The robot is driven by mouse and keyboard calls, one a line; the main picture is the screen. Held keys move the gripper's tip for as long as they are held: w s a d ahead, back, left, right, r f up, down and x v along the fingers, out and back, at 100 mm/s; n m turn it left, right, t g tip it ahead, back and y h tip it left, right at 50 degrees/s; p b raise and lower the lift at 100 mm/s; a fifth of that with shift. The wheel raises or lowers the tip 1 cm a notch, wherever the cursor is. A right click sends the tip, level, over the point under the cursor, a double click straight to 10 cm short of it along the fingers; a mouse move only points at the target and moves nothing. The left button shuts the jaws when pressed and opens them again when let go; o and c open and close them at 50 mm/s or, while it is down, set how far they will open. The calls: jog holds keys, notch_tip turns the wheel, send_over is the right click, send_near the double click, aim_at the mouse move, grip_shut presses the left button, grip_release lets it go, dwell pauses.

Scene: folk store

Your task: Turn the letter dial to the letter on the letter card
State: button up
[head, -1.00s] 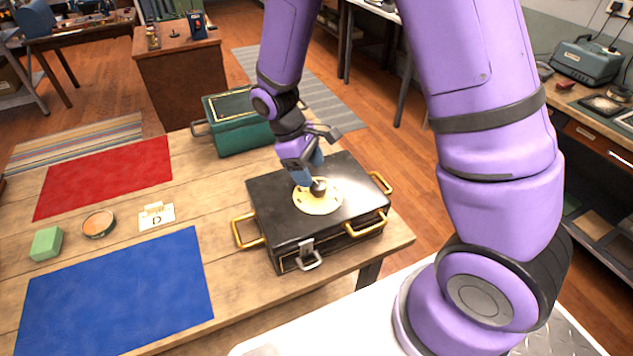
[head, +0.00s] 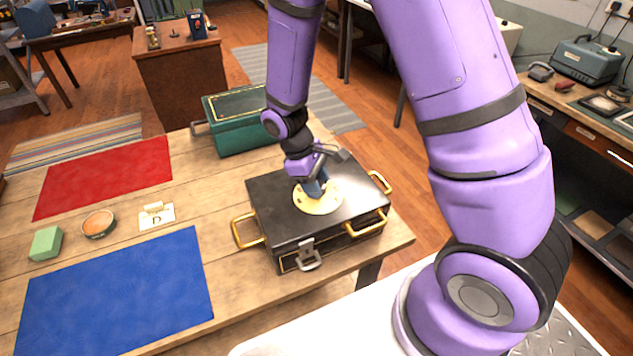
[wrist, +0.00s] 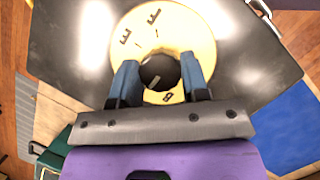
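The letter dial (head: 325,205) is a round cream plate on the lid of a black case (head: 267,196) with brass handles. In the wrist view the dial plate (wrist: 200,36) carries dark letters, not all clear. Its dark round knob (wrist: 160,70) stands at the centre, with a pale mark. My gripper (wrist: 161,68) points down at the dial, with one blue finger on each side of the knob. The fingers look very near the knob, but I cannot tell whether they press on it. The letter card (head: 157,217) lies on the table and shows a D.
A green box (head: 238,136) stands behind the case. A red mat (head: 105,177), a blue mat (head: 117,290), a green block (head: 46,243) and a round tin (head: 98,223) lie to the left. A metal latch (head: 308,256) hangs on the case front.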

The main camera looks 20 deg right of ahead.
jog(key=m, duration=0.2)
jog(key=m+y, duration=0.1)
jog(key=m, duration=0.1)
jog(key=shift+w+m+g+y, duration=0.1)
jog(key=shift+m+g+y, duration=0.2)
jog(key=shift+g, duration=0.1)
jog(key=shift+d+m+y, duration=0.1)
jog(key=shift+m+y, duration=0.7)
jog(key=shift+m, duration=1.3)
jog(key=o, duration=0.9)
jog(key=v, duration=1)
jog(key=shift+w+r, duration=0.3)
jog(key=shift+w, duration=0.05)
